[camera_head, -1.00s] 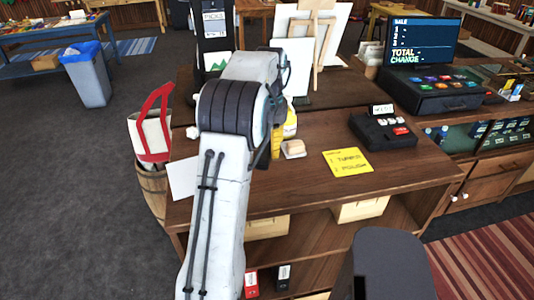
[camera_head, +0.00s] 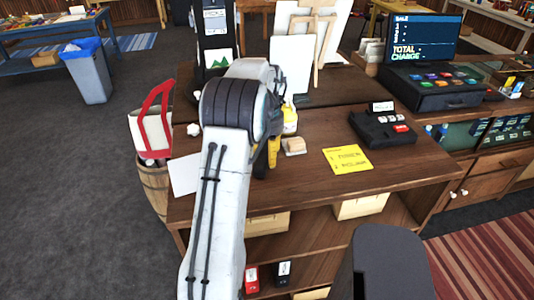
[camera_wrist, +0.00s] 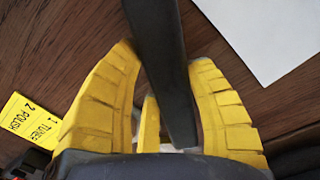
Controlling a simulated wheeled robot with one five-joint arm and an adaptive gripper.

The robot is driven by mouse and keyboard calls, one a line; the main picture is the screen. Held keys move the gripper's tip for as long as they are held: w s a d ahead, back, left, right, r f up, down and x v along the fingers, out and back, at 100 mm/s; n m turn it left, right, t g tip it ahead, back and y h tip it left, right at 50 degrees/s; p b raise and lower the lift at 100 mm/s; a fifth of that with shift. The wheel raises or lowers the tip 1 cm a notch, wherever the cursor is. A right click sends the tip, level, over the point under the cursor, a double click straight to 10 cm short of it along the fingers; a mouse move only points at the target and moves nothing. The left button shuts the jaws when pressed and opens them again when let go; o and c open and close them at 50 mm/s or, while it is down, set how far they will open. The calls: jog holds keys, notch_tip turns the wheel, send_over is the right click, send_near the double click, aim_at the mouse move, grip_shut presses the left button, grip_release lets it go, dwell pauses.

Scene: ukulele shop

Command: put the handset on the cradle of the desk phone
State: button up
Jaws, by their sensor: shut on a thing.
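My gripper (camera_wrist: 165,75) has yellow padded fingers and is shut on the handset (camera_wrist: 158,40), a long dark bar that runs up past the top edge of the wrist view.
A yellow note (camera_head: 346,159) lies on the desk (camera_head: 300,185) between my gripper and the phone. A small tan block (camera_head: 294,146) and a bottle (camera_head: 290,120) stand near my gripper. White paper (camera_head: 185,174) lies left. A cash register (camera_head: 432,90) stands behind the phone.

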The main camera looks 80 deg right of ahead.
aim_at(267, 152)
jog(key=shift+f, duration=0.15)
jog(key=o, duration=1.2)
notch_tip(267, 152, up, 12)
jog(key=shift+w+r+p, duration=0.1)
jog(key=shift+r+p, duration=0.1)
jog(key=shift+p, duration=0.25)
